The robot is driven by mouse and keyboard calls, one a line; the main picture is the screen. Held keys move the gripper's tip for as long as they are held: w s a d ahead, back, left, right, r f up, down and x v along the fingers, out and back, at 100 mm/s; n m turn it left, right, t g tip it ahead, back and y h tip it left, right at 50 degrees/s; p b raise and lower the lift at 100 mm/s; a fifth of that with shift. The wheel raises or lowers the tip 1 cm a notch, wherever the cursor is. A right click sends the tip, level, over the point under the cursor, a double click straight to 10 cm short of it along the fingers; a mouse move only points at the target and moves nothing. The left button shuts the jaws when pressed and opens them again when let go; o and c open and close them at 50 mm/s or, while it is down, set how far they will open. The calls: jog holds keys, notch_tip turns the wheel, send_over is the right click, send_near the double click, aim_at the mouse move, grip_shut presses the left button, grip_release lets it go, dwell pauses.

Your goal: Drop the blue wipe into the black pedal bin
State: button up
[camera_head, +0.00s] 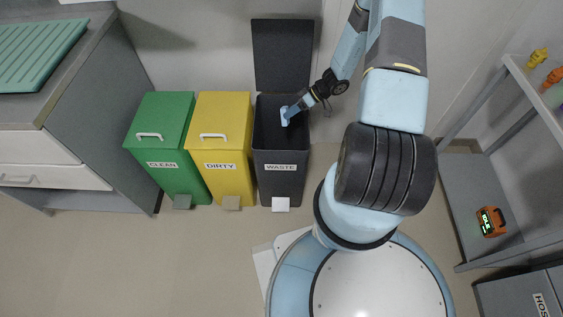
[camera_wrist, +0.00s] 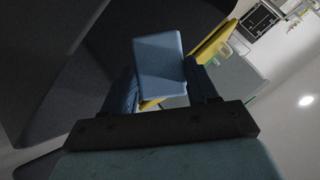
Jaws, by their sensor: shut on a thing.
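The black bin (camera_head: 281,184) labelled WASTE stands at the right end of the bin row, its lid (camera_head: 283,55) raised upright at the back. My gripper (camera_head: 290,113) reaches in from the upper right, over the bin's open mouth. It is shut on the blue wipe (camera_head: 284,117), a small light blue piece seen against the dark inside. In the wrist view the wipe (camera_wrist: 160,66) is a flat blue piece between the two fingers of my gripper (camera_wrist: 161,88). I cannot tell how far below the rim the wipe is.
A yellow bin (camera_head: 221,130) labelled DIRTY and a green bin (camera_head: 160,121) labelled CLEAN stand shut to the left. A grey counter (camera_head: 98,60) is further left. A grey shelf unit (camera_head: 470,185) with an orange device (camera_head: 490,222) stands at the right. The floor in front of the bins is clear.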

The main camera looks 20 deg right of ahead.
jog(key=shift+f, duration=0.3)
jog(key=o, duration=1)
jog(key=v, duration=1.3)
jog(key=shift+d+r, duration=0.2)
jog(key=shift+d, duration=0.1)
